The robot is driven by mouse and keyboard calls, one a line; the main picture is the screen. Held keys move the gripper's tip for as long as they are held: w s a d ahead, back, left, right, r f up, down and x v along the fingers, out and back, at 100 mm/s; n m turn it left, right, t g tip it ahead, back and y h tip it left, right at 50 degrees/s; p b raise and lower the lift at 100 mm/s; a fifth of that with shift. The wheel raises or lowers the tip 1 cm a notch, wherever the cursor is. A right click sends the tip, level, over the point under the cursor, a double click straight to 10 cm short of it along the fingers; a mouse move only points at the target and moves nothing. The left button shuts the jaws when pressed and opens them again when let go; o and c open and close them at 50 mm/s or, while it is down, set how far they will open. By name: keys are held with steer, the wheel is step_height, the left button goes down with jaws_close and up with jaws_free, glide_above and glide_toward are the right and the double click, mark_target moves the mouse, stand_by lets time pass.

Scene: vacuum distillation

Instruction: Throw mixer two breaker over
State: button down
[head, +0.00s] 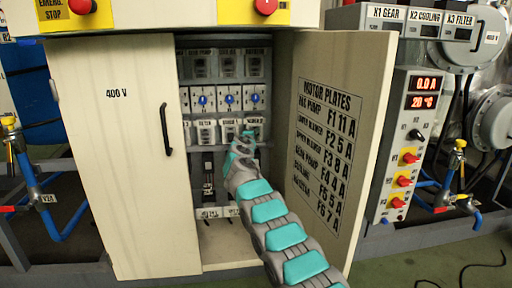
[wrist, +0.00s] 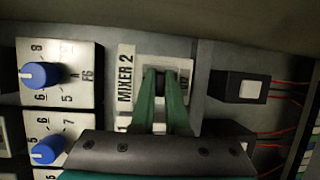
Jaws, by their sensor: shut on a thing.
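The mixer two breaker (wrist: 176,72) sits beside the "MIXER 2" label (wrist: 125,72) in the wrist view, which sees the panel turned on its side. It has a pale face with a dark toggle. My gripper (wrist: 160,78) has its two green fingers shut on the dark toggle, which is mostly hidden between the fingertips. In the head view my gripper (head: 245,140) reaches into the open cabinet at the right end of the breaker row and covers part of the breaker. I cannot tell the toggle's position.
Blue-knobbed dials (wrist: 40,75) lie beside the breaker. A black block with a pale button (wrist: 248,90) and red wires are on its other side. The cabinet's left door (head: 120,150) is shut. Its right door (head: 330,140), carrying a motor plate list, stands open beside my arm.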

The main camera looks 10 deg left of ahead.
steer(key=f+m+t+b, duration=0.1)
steer(key=t, duration=0.1)
steer(key=t+b, duration=0.1)
steer(key=b, duration=0.1)
steer(key=shift+f+m+t+h, duration=0.3)
steer(key=shift+f+m+t, duration=0.05)
steer(key=shift+m+t, duration=0.05)
steer(key=shift+f+t, duration=0.1)
steer(key=shift+t, duration=0.2)
stand_by(0.5)
steer(key=c, duration=1.2)
jaws_free()
steer(key=shift+w, duration=0.1)
steer(key=shift+f, duration=0.1)
